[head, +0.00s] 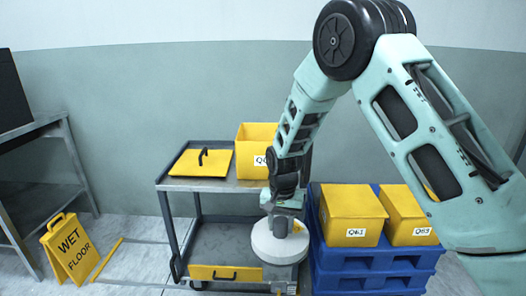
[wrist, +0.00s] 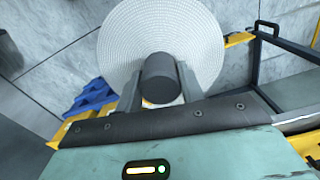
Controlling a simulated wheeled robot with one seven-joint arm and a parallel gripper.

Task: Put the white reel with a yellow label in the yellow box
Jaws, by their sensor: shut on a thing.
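The white reel (head: 263,245) hangs flat below my gripper (head: 281,224) in the head view, in front of the trolley. In the wrist view my gripper (wrist: 160,90) is shut on the dark hub of the white reel (wrist: 205,45), one finger on each side. A small yellow patch shows on the reel near the hub, perhaps its label. A yellow box (head: 246,170) stands on the trolley's top shelf, behind my arm, which partly hides its label. Its inside cannot be seen clearly. The reel is in front of this box and lower.
A yellow lid (head: 198,164) with a black handle lies on the trolley (head: 160,184), left of the box. Yellow boxes marked Q61 (head: 350,212) and Q63 (head: 405,220) stand on blue pallets (head: 370,262) at right. A wet floor sign (head: 70,250) stands at left.

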